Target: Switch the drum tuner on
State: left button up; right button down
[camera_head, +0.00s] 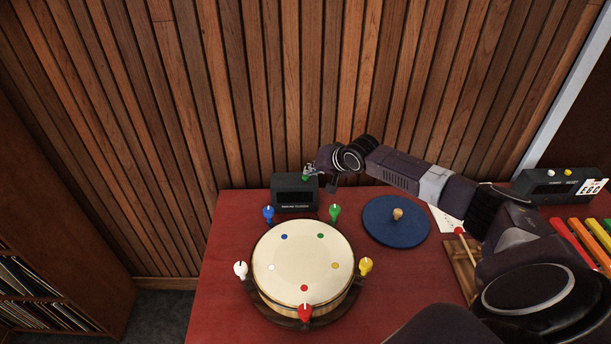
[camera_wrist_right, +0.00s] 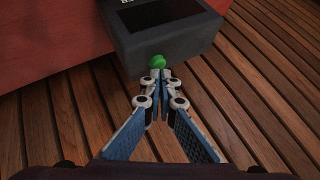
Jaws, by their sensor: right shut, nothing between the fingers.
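The drum tuner (camera_head: 286,200) is a small dark grey box with a black display, standing at the back edge of the red table behind the drum. In the right wrist view the tuner (camera_wrist_right: 190,40) is at the top, with a round green button (camera_wrist_right: 158,61) on its edge. My right gripper (camera_head: 311,172) is at the tuner's top. In the right wrist view the right gripper (camera_wrist_right: 159,76) is shut and empty, its fingertips right at the green button. I cannot tell whether they press it. My left gripper is not in view.
A drum (camera_head: 303,258) with coloured pegs stands in front of the tuner on the red table (camera_head: 225,280). A blue round mat (camera_head: 396,228) lies to its right. Another dark box (camera_head: 541,187) and coloured bars (camera_head: 578,245) are far right. A slatted wood wall (camera_head: 250,90) rises close behind.

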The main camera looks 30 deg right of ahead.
jog(key=shift+f, duration=0.15)
dwell(0.4)
jog(key=shift+s+f, duration=0.1)
jog(key=shift+f, duration=0.2)
dwell(0.3)
jog(key=shift+a+r+p, duration=0.1)
jog(key=shift+r+p, duration=0.15)
jog(key=shift+p, duration=0.4)
jog(key=shift+r, duration=0.1)
notch_tip(320, 180, up, 6)
jog(key=p, duration=0.6)
